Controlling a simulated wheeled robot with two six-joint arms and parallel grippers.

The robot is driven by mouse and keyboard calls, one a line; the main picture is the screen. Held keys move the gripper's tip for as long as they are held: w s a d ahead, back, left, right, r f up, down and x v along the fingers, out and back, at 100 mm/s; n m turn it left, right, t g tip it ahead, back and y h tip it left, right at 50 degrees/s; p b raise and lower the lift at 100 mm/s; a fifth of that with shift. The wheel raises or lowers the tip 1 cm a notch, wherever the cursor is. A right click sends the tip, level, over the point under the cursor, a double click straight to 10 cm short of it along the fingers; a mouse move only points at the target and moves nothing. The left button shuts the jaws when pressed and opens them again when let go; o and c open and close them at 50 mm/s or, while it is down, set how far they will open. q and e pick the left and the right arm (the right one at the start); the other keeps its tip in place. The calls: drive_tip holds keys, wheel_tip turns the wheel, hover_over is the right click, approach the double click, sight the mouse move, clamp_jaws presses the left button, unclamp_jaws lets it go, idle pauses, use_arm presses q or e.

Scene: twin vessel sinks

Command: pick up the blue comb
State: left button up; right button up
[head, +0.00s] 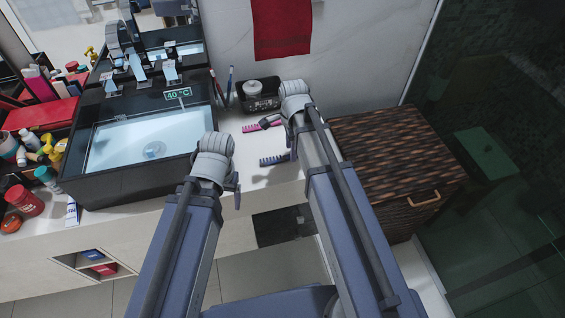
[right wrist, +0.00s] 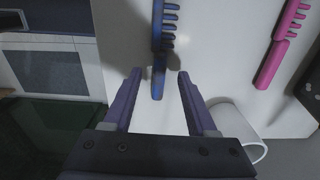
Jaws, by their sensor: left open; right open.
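The blue comb (head: 273,160) lies on the white counter to the right of the sink, its right end hidden behind my right arm in the head view. In the right wrist view the blue comb (right wrist: 159,75) runs down from the top edge, its lower end between the fingertips of my right gripper (right wrist: 163,85). The right gripper is open, with a gap to the comb on both sides.
A pink comb (head: 255,127) lies behind the blue one; it also shows in the right wrist view (right wrist: 278,45). A white cup (right wrist: 238,128) stands close to the right finger. The black vessel sink (head: 130,183) and a dark basket (head: 262,103) border the white counter (head: 256,180).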

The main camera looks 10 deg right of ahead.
wheel_tip(320, 180, down, 2)
drive_tip(key=shift+f+b, duration=0.1)
drive_tip(key=shift+b, duration=0.45)
clamp_jaws()
